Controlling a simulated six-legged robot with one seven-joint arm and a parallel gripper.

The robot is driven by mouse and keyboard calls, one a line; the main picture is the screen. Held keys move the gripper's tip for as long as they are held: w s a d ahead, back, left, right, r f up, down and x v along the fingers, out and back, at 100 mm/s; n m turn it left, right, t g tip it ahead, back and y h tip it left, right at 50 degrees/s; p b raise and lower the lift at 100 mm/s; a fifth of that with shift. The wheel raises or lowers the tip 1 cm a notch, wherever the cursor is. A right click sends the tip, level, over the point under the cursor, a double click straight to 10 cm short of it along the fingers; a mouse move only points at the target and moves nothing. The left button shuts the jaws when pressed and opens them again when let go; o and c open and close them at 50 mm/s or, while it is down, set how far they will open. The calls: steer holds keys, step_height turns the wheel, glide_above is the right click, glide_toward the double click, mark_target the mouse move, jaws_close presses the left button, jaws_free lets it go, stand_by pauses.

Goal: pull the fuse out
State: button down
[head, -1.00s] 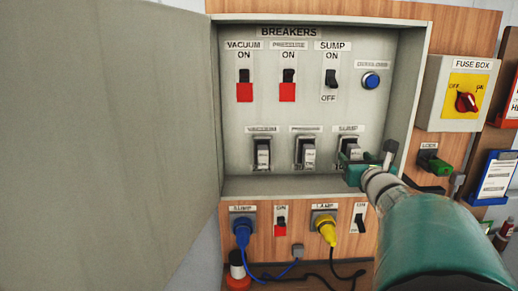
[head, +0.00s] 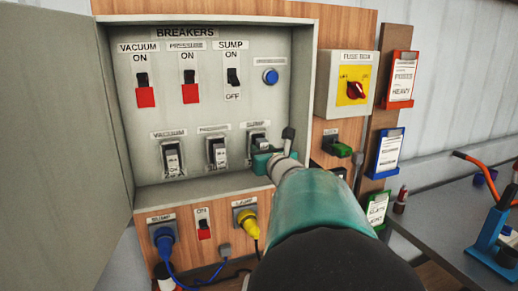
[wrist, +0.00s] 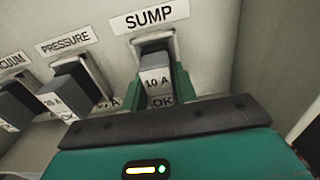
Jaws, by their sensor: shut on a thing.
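The fuse under the SUMP label is a grey block marked 10 A and OK (wrist: 157,80). It stands at its dark slot in the wrist view, and it shows partly in the head view (head: 257,142). My green gripper (wrist: 160,88) has one finger on each side of this fuse and is shut on it. In the head view my gripper (head: 263,160) is at the lower right of the breaker panel (head: 205,115). The fuse's inner end is hidden, so I cannot tell how deep it sits.
The vacuum fuse (head: 171,158) and pressure fuse (head: 217,152) stand to the left. The cabinet's open door (head: 60,150) fills the left side. A fuse box with a red rotary switch (head: 354,90) is on the right. Blue (head: 162,237) and yellow (head: 246,222) plugs are below.

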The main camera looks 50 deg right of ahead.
steer(key=shift+s, duration=0.1)
steer(key=v, duration=0.6)
stand_by(0.6)
stand_by(0.4)
